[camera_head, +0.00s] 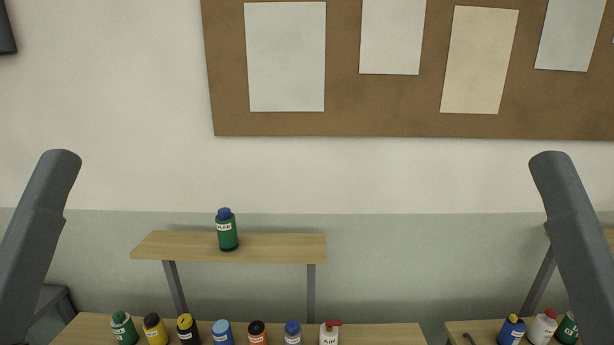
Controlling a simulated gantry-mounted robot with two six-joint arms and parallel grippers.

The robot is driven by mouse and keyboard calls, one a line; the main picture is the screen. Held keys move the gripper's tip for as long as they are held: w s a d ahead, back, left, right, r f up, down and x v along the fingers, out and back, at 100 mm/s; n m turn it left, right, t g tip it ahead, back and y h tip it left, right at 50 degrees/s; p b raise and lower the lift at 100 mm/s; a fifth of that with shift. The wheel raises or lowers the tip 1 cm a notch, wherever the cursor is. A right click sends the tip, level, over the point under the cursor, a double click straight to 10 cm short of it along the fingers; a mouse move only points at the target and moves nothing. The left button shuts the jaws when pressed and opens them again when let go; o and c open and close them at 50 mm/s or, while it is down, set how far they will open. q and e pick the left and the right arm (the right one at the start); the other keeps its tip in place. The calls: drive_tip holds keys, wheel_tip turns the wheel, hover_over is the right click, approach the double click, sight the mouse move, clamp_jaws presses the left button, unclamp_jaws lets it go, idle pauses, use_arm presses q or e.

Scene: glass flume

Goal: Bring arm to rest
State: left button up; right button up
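My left arm shows as a grey link at the left edge of the head view, and my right arm as a matching link at the right edge. Both links rise to rounded upper ends against the wall. Neither gripper shows in the head view, so I cannot see their fingers or whether they hold anything.
A green bottle with a blue cap (227,232) stands on a raised wooden shelf (285,247). Below, a wooden bench (390,335) carries several small bottles. A second bench (480,328) at right holds more bottles. A corkboard (350,110) with papers hangs behind.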

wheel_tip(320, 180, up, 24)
drive_tip(key=p, duration=2)
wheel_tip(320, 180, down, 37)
drive_tip(key=b, duration=3.7)
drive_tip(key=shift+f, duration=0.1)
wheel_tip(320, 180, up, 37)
drive_tip(key=p, duration=3.6)
drive_tip(key=shift+p, duration=0.4)
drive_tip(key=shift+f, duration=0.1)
